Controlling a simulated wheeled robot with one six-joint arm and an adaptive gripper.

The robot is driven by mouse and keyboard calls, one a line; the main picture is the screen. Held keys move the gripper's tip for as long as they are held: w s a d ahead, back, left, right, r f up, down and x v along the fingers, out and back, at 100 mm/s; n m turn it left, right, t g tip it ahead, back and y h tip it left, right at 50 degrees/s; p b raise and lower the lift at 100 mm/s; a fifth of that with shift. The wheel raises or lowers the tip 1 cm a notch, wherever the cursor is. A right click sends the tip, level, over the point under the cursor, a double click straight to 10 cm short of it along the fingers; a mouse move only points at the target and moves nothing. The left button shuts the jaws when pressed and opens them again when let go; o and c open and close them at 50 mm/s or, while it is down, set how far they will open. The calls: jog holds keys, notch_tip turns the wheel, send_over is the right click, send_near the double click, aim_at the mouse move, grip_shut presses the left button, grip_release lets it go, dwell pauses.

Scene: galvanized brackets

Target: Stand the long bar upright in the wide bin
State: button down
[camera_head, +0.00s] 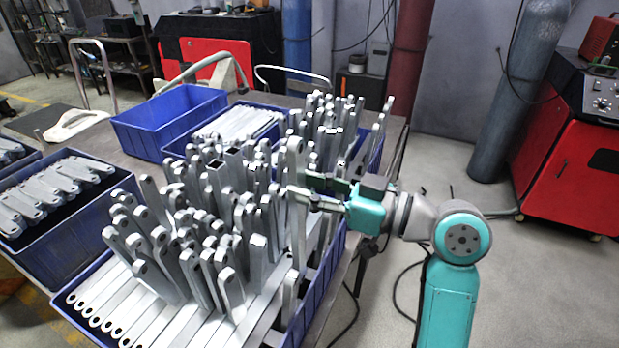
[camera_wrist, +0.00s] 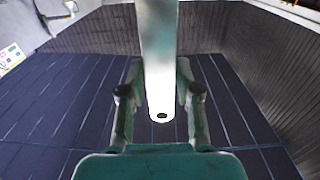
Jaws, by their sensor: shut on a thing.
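My gripper (camera_head: 303,190) is shut on a long galvanized bar (camera_head: 297,226), which stands close to upright along the right side of the crowded bin. The wide blue bin (camera_head: 326,278) is in the front middle, packed with many upright grey brackets (camera_head: 215,200) and a row of flat bars. The bar's lower end is partly hidden, so I cannot tell whether it touches the bin floor.
More blue bins with parts stand to the left (camera_head: 125,190) and behind. An empty-looking blue bin (camera_head: 170,118) is at the back left. Tall brackets crowd the space left of my gripper. Red equipment (camera_head: 570,160) and a gas cylinder (camera_head: 515,100) stand at the right.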

aim_at(303, 246)
jog(key=shift+f, duration=7.25)
jog(key=c, duration=0.7)
grip_release()
jog(key=shift+f, duration=0.1)
jog(key=v, duration=1.2)
